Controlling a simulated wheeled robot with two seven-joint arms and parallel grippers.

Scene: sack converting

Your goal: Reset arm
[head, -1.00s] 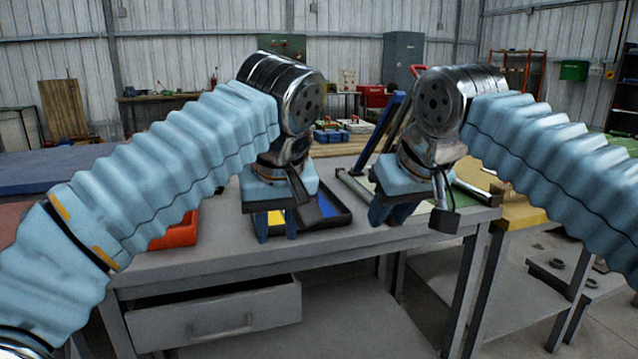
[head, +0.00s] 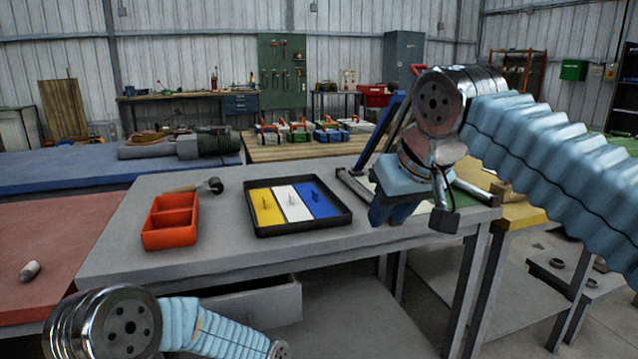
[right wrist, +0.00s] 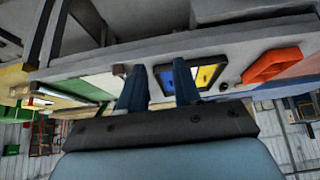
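My right gripper (head: 393,213) hangs above the right part of the grey table (head: 130,245), fingers pointing down, with nothing seen in it. In the right wrist view its two blue fingers (right wrist: 158,85) stand apart with a clear gap. My left arm is low at the bottom left of the head view, folded, with its shiny joint and blue sleeve in front of the table. My left gripper is out of view.
A black tray (head: 262,231) with yellow, white and blue sections and an orange-red two-part bin (head: 170,238) stand on the table. A dark-headed roller (head: 215,185) lies behind the bin. A drawer (head: 240,303) stands open below. The front tabletop is clear.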

